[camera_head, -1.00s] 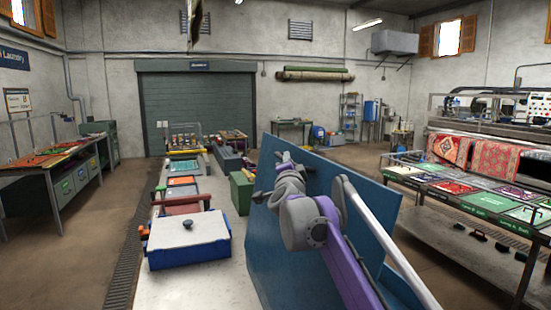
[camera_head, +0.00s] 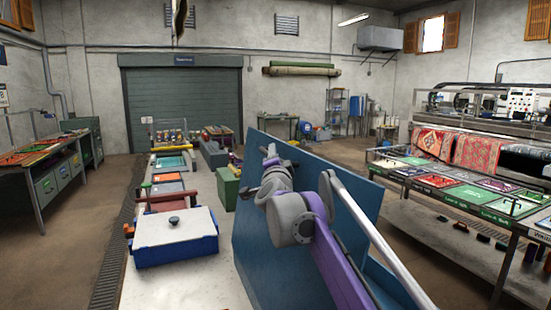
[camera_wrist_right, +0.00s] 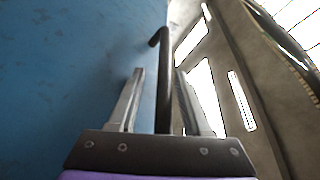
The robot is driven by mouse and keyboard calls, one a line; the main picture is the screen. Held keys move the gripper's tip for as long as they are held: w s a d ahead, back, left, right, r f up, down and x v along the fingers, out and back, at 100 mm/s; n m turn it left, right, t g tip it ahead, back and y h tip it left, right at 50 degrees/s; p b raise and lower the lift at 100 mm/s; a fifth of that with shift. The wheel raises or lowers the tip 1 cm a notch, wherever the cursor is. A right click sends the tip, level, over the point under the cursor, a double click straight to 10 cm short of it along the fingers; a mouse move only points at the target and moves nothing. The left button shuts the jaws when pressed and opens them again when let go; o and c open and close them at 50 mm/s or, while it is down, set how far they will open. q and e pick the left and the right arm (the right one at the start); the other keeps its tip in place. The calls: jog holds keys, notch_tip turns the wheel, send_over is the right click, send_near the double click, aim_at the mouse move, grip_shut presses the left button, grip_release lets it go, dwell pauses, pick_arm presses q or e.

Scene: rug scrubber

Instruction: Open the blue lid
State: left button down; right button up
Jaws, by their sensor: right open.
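The blue lid (camera_head: 262,235) is a large flat panel that stands steeply raised and tilted in the middle of the head view. It also fills the left of the right wrist view (camera_wrist_right: 60,80). My left gripper is not in view.
A blue box with a white top and black knob (camera_head: 174,228) sits on the pale bench left of the lid. A green box (camera_head: 228,188) lies behind it. A table of coloured panels (camera_head: 450,188) stands at the right. Open floor lies at the left.

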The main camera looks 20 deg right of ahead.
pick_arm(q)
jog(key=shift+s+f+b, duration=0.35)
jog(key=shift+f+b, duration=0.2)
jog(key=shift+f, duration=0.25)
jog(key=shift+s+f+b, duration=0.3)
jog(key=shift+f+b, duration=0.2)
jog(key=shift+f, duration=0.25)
pick_arm(e)
jog(key=v, duration=1)
jog(key=shift+s+a, duration=0.1)
jog(key=shift+s, duration=0.1)
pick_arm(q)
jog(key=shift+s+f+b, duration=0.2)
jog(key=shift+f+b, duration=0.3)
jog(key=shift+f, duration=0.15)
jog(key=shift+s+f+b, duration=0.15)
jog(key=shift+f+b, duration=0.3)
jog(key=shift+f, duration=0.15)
pick_arm(e)
jog(key=v, duration=1.2)
jog(key=shift+f, duration=0.15)
jog(key=shift+s, duration=0.1)
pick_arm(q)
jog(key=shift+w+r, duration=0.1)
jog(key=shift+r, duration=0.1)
